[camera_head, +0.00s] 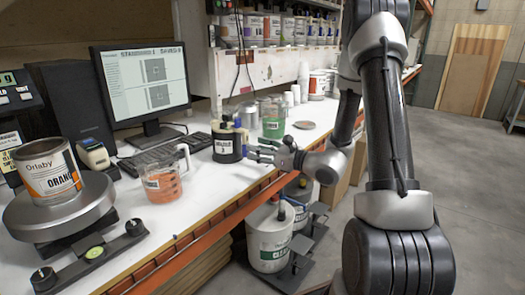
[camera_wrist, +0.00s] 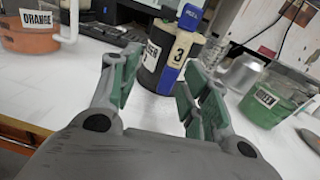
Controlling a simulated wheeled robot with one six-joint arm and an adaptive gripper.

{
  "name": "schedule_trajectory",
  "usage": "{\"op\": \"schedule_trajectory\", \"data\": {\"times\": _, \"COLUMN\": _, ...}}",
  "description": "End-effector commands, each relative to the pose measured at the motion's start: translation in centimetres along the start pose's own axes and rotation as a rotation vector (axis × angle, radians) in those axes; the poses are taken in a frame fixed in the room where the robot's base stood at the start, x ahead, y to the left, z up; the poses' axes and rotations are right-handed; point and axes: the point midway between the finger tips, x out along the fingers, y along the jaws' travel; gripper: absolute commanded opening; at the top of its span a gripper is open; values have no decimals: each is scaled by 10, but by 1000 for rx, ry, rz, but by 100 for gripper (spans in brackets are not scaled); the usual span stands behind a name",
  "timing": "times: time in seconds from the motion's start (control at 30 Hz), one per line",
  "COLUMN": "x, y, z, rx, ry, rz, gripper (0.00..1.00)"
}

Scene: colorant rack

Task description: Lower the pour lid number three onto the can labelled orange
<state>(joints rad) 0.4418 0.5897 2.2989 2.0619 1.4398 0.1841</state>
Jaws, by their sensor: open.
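The can labelled orange (camera_head: 50,172) stands upright on a round grey platform (camera_head: 62,208) at the left of the counter, its top appearing open. The pour lid number three shows as a blue handle with a pale "3" tag (camera_wrist: 179,50) in the wrist view, upright against a dark labelled container (camera_wrist: 150,62). That container also shows in the head view (camera_head: 227,146). Whether the lid sits on it or in it, I cannot tell. My gripper (camera_head: 270,152) is open and empty, just right of the dark container, its green-padded fingers (camera_wrist: 155,88) pointing at the lid's handle.
A jug of orange liquid (camera_head: 163,185), also labelled orange, stands left of the dark container. A green-filled jug (camera_head: 273,122) and metal cup (camera_wrist: 238,76) stand to the right. A monitor (camera_head: 140,80) and keyboard (camera_head: 165,137) are behind. The counter's front strip is mostly clear.

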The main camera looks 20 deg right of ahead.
Motion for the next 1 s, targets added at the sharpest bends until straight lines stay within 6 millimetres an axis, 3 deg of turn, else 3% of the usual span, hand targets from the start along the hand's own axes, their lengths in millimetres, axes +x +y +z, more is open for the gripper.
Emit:
{"op": "schedule_trajectory", "data": {"times": 0.13, "x": 4, "y": -19, "z": -11, "rx": 40, "ry": -9, "rz": -67, "gripper": 46}}
{"op": "schedule_trajectory", "data": {"times": 0.6, "x": 69, "y": -23, "z": -10, "rx": 38, "ry": -8, "rz": -67, "gripper": 46}}
{"op": "schedule_trajectory", "data": {"times": 1.0, "x": 79, "y": -24, "z": -10, "rx": 39, "ry": -8, "rz": -68, "gripper": 46}}
